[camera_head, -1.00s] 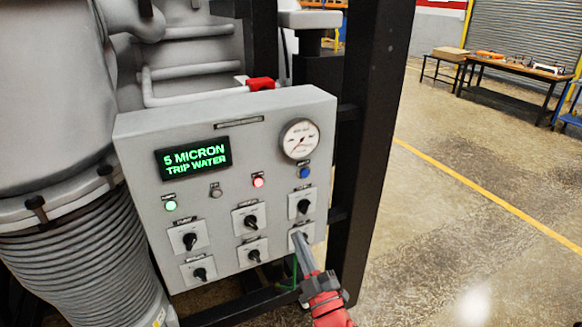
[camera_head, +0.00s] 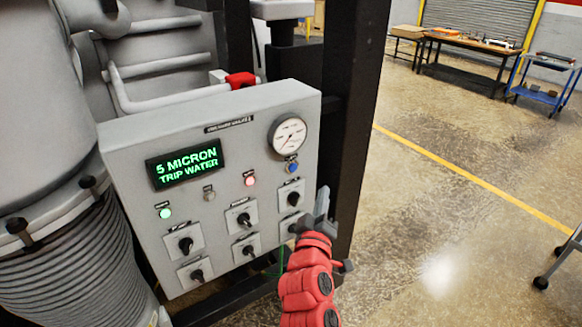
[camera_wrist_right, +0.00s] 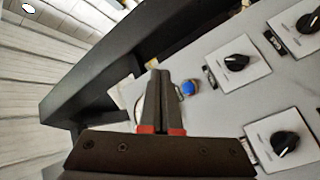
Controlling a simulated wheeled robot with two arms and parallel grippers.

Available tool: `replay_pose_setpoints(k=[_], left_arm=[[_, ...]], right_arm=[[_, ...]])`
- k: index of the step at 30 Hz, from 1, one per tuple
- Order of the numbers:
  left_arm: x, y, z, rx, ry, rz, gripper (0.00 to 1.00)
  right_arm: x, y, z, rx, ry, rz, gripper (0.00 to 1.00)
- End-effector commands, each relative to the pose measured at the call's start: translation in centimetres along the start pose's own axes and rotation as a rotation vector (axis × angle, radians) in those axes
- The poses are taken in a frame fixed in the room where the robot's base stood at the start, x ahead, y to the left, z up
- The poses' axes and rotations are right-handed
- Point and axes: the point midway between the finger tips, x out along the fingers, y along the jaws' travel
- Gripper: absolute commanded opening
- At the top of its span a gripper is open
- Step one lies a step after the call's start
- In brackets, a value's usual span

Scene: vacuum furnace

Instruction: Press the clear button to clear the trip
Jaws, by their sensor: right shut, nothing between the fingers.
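The grey control panel (camera_head: 225,125) carries a green display (camera_head: 185,164) reading "5 MICRON TRIP WATER". A small blue button (camera_head: 292,168) sits below the round gauge (camera_head: 288,136); its label is too small to read. My right gripper (camera_head: 323,197) is shut and empty, at the panel's right edge, lower and to the right of the blue button. In the right wrist view the shut fingertips (camera_wrist_right: 160,74) appear just left of the blue button (camera_wrist_right: 188,87). Whether they touch the panel cannot be told. My left gripper is not in view.
Several black rotary knobs, one being the upper right knob (camera_head: 293,198), lie close to the gripper. A black frame post (camera_head: 345,110) stands right beside the panel. A red-handled valve (camera_head: 241,80) and pipes are behind. Open floor lies to the right.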

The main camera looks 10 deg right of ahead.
Motion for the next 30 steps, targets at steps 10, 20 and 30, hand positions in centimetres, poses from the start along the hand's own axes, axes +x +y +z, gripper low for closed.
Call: replay_pose_setpoints(k=[10, 20, 30], left_arm=[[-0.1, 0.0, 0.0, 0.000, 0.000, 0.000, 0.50], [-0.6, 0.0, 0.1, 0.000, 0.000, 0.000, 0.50], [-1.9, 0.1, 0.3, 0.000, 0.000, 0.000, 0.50]], right_arm=[[0.6, -0.5, -0.4, 0.000, 0.001, 0.000, 0.00], [3.7, -2.7, -2.7, 0.002, 0.003, -0.001, 0.00], [5.9, -4.5, -4.2, 0.001, 0.002, -0.001, 0.00]])
